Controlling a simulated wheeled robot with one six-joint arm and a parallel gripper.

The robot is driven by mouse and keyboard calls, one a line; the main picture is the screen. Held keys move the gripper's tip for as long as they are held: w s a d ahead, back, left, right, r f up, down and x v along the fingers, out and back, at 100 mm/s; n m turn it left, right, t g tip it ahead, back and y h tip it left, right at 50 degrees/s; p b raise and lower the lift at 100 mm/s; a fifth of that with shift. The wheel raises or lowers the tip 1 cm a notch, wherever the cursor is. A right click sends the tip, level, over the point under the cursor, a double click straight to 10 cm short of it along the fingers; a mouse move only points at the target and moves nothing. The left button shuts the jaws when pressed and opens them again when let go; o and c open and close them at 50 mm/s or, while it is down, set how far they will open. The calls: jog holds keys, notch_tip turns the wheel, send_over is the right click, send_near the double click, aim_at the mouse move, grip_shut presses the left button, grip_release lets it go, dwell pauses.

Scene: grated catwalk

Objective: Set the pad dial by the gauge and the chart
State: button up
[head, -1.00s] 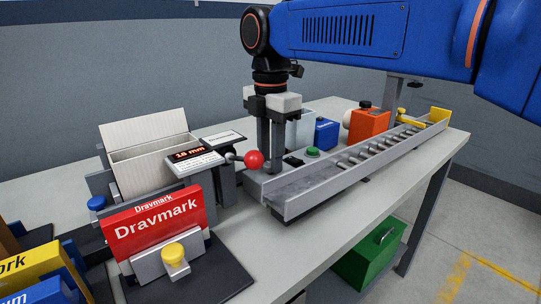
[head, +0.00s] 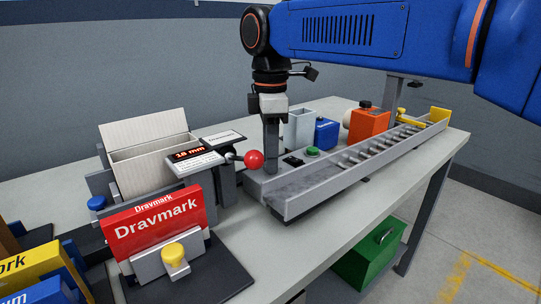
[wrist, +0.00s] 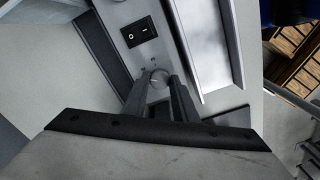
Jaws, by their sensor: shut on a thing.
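My gripper (head: 271,170) points straight down at the near end of the grey conveyor housing. In the wrist view its two fingers (wrist: 160,88) are shut on a small round dial (wrist: 159,78) on the housing's top. In the head view the fingers hide the dial. The gauge display (head: 188,155) reads "18 mm" in orange, on a panel left of the gripper. A small printed card (head: 222,140) stands just behind it; its text is too small to read, and I cannot tell if it is the chart.
A red-ball lever (head: 253,159) stands close left of my gripper. A black rocker switch (head: 293,161) and green button (head: 313,151) sit to its right. The roller chute (head: 330,178) runs along the front. A red Dravmark box (head: 155,223) is at front left.

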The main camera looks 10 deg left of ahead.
jog(key=m, duration=0.6)
jog(key=shift+m, duration=0.3)
jog(key=m, duration=0.5)
jog(key=shift+m, duration=0.3)
jog(key=o, duration=1)
jog(key=shift+o, duration=0.2)
jog(key=shift+r, duration=0.1)
notch_tip(320, 180, up, 17)
jog(key=shift+r, duration=0.1)
